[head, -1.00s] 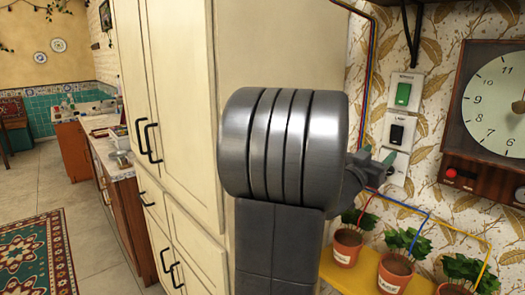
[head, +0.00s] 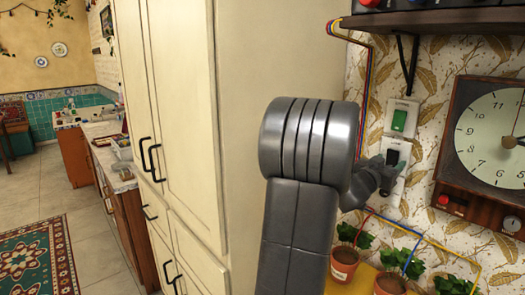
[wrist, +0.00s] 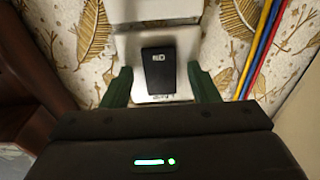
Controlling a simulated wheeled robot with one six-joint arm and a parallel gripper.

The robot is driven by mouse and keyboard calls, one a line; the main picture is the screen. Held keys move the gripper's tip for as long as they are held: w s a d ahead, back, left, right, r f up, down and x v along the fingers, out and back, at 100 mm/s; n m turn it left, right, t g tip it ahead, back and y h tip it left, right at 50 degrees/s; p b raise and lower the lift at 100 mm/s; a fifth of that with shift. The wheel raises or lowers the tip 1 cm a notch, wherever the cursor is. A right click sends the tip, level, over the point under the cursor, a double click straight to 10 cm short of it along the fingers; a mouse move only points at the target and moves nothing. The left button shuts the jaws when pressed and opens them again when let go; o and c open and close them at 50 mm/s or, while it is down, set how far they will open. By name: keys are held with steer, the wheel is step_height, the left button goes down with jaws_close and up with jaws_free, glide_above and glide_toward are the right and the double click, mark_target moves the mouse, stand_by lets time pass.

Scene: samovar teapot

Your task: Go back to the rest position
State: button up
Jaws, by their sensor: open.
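My gripper (head: 385,165) is at the wall switches in the head view, close to the middle one. In the wrist view my gripper (wrist: 161,82) is open, with its two dark green fingers on either side of a black switch (wrist: 160,71) on a pale plate. Nothing is held between the fingers. The same black switch (head: 398,150) shows partly behind the gripper in the head view. I cannot tell whether the fingers touch the plate. A green switch (head: 399,120) sits above it. My grey arm covers part of the wall and cabinet edge.
A tall cream cabinet (head: 185,110) stands left of my arm. A clock (head: 490,135) hangs to the right. A dark shelf (head: 440,21) is above. Potted plants (head: 345,262) stand below on a yellow shelf. Coloured cables (head: 371,75) run down the wall. Open floor lies at the far left.

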steer(key=shift+r+g+y+p, duration=0.3)
steer(key=shift+r+g+p, duration=0.2)
steer(key=shift+p, duration=1.6)
